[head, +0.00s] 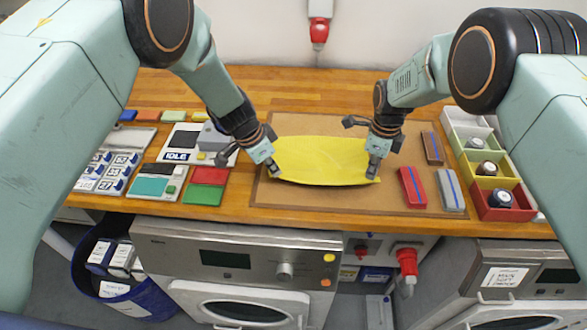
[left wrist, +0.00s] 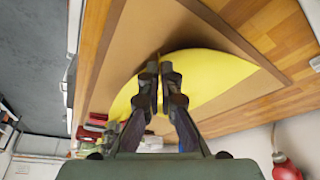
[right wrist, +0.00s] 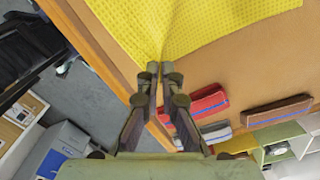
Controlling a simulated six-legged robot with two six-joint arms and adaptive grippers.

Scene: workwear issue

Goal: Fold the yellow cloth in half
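The yellow cloth (head: 325,160) lies spread on the brown mat (head: 300,199), its near edge bowed between my two grippers. My left gripper (head: 275,173) is at its near left corner. In the left wrist view its fingers (left wrist: 155,75) are together, with the cloth (left wrist: 205,75) on both sides of the tips. My right gripper (head: 374,177) is at the near right corner. In the right wrist view its fingertips (right wrist: 159,68) are shut on the cloth (right wrist: 205,22), which creases toward them. The pinched corners are partly hidden by the fingers.
Red (head: 412,187), grey (head: 452,190) and brown (head: 432,148) folded pieces lie on the mat's right. Coloured bins (head: 505,209) stand at far right. Number tags (head: 108,172), an IDLE board (head: 180,155) and coloured tiles (head: 208,176) lie left. The table's front edge is close to the cloth.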

